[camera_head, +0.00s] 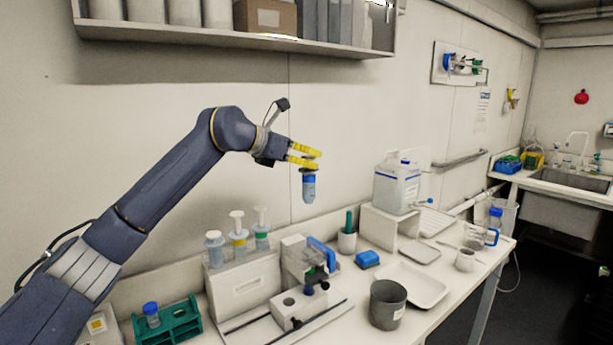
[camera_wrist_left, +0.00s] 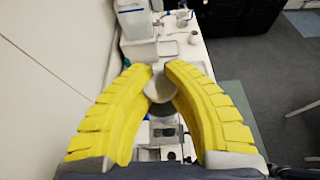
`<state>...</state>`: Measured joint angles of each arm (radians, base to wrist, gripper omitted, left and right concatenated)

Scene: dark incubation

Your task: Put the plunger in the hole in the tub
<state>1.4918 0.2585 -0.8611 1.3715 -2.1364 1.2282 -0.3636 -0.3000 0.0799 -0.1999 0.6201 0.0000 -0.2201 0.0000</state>
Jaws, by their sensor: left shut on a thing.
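My left gripper (camera_head: 312,157) is shut on a small upright plunger (camera_head: 309,188) with a dark collar and a translucent blue body. It hangs high above the bench, apart from everything below. In the left wrist view, a round whitish top, seemingly the plunger's (camera_wrist_left: 160,89), sits between the yellow fingertips (camera_wrist_left: 163,70). A low white block (camera_head: 299,310) with a dark round hole in its top stands on the bench. A grey open pot (camera_head: 388,308) stands to its right. I cannot tell which of these is the tub. My right gripper is not in view.
A green rack (camera_head: 168,324) holds a blue-capped tube. A blue-and-grey device stands behind the block. A white tray (camera_head: 415,288) and large bottle (camera_head: 397,186) are at right. A shelf (camera_head: 235,38) hangs above.

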